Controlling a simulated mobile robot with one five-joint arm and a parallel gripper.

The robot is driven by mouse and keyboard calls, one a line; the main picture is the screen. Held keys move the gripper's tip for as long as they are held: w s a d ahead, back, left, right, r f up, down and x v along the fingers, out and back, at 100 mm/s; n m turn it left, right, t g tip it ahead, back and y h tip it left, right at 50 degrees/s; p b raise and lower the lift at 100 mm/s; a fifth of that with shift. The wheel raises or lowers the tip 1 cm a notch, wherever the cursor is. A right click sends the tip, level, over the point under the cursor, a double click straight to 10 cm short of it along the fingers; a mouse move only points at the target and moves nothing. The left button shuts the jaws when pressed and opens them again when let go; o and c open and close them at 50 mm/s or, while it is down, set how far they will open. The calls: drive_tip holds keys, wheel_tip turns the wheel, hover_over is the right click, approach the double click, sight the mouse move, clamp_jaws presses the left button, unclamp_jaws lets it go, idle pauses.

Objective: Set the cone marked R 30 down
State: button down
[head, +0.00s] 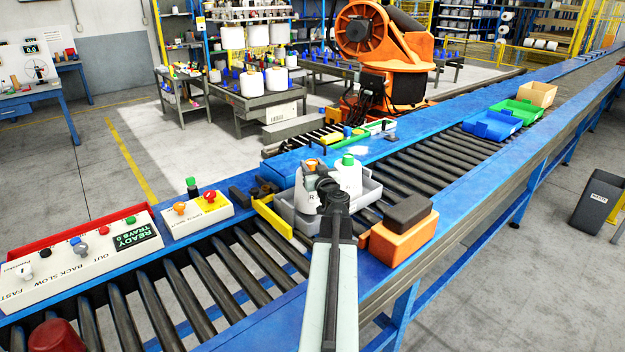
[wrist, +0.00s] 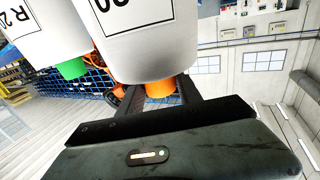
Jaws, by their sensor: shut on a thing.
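My gripper (wrist: 152,95) is shut on the orange tip of a white cone (wrist: 142,45). Its label is cut off by the frame edge; the part I see looks like "30". In the head view this cone (head: 306,190) is upright over the grey tray (head: 284,213), partly hidden by my gripper and arm. I cannot tell whether its base touches the tray floor. A second white cone (head: 348,178) with a green tip stands close on its right in the tray. In the wrist view that green-tipped cone (wrist: 38,30) shows a label starting "R 2".
The tray sits on the roller conveyor (head: 205,285), with a yellow piece (head: 272,217) at its left end. An orange block with a dark top (head: 402,238) stands right of it on the rail. A control panel (head: 85,257) lies left. Green (head: 517,110) and blue trays (head: 492,124) are farther along.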

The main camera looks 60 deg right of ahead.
wheel_tip(320, 180, down, 4)
drive_tip(key=b, duration=0.2)
drive_tip(key=shift+r+b, duration=0.25)
drive_tip(key=shift+b, duration=0.05)
drive_tip(key=shift+r, duration=0.15)
drive_tip(key=c, duration=0.8)
unclamp_jaws()
